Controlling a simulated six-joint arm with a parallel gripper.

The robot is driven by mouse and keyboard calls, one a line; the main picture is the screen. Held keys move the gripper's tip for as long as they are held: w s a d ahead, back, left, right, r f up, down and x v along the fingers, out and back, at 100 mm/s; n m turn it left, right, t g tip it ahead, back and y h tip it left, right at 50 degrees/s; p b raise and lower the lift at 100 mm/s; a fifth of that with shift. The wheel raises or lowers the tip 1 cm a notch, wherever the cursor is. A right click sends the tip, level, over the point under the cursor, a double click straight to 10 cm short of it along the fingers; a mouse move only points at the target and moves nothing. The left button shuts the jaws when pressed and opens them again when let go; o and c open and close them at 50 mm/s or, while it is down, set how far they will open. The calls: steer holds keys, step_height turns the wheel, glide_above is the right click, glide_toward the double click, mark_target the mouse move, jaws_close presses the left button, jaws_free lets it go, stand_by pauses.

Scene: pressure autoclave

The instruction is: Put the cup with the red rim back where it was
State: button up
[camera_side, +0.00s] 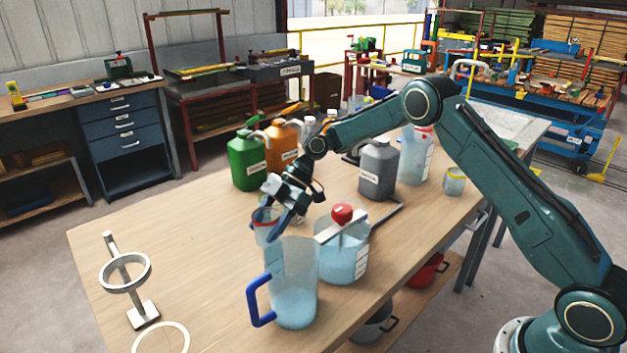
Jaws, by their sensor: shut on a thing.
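The cup with the red rim (265,229) is a small clear cup at the middle of the table, left of and behind the blue-handled jug. My gripper (276,208) reaches down over it from the upper right and is shut on it. The jug hides part of the cup's lower right side, so I cannot tell whether its base touches the table.
The clear jug (292,290) stands close in front, beside a clear vessel with a red knob (342,262). Green (246,163), orange (283,148) and grey (378,170) cans stand behind. Another small cup (454,184) stands right.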

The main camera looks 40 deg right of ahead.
steer(key=shift+f, duration=0.15)
steer(key=shift+f, duration=2)
steer(key=shift+f, duration=0.1)
steer(key=o, duration=1.1)
steer(key=shift+r, duration=0.2)
steer(key=v, duration=1.2)
steer(key=shift+f, duration=0.1)
